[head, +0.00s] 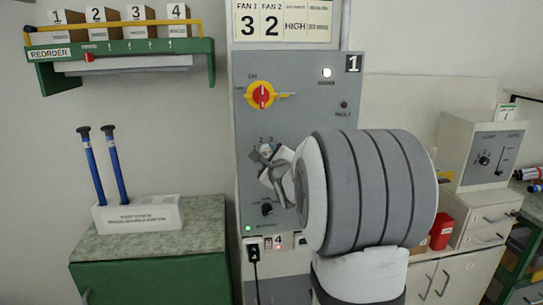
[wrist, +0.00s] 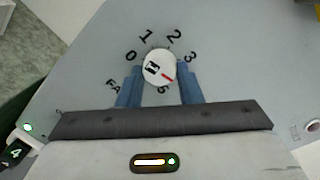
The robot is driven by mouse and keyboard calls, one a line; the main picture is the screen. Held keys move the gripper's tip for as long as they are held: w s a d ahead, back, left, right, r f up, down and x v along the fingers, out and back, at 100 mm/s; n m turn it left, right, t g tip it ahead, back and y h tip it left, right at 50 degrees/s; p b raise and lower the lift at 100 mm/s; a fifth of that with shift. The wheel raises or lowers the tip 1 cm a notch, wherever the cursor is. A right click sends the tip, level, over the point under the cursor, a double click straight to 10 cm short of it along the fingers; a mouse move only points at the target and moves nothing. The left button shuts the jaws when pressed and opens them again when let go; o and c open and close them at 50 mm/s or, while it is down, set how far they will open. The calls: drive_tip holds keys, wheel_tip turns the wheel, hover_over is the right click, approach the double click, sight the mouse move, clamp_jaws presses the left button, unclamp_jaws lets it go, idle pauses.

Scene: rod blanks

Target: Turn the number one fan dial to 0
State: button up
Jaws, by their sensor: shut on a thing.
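A round white fan dial (wrist: 158,68) sits on the grey panel, with 0, 1, 2 and 3 printed around it. The label below the dial is partly hidden by my fingers. In the head view my gripper (head: 264,154) is at the upper of two dials on the cabinet marked 1 (head: 290,100), and mostly hides that dial.
A red and yellow rotary switch (head: 260,95) is above my gripper, and a black knob (head: 267,209) is below. A sign (head: 282,22) reads FAN 1 3 and FAN 2 2. A white holder (head: 140,215) with blue rods stands on the green cabinet at left.

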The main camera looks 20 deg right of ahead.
drive_tip(key=c, duration=0.3)
drive_tip(key=shift+d, duration=0.45)
drive_tip(key=shift+c, duration=0.4)
drive_tip(key=shift+a, duration=0.35)
drive_tip(key=shift+n, duration=0.3)
